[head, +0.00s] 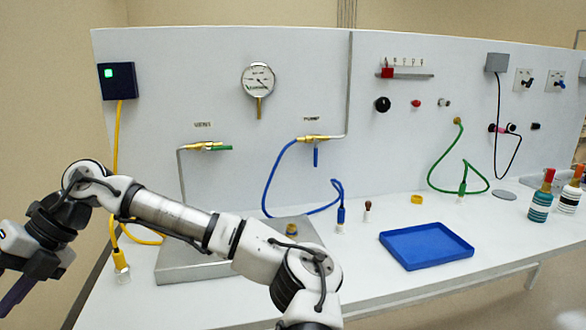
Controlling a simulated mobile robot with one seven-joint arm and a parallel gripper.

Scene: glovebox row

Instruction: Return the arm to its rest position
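My arm (170,213) reaches from the bottom middle up and to the left, across the front of the bench. My gripper (15,295) is at the lower left edge, partly cut off by the frame. Only one dark finger part shows, so its opening cannot be judged. No held object is visible. The gripper is off the bench's left end, clear of the things on the bench.
The white bench (370,285) carries a grey plate (185,262) behind my arm, a blue tray (425,246) and bottles (540,200) at right. A panel (215,90) with gauge, valves and hoses stands behind. Bench front centre is clear.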

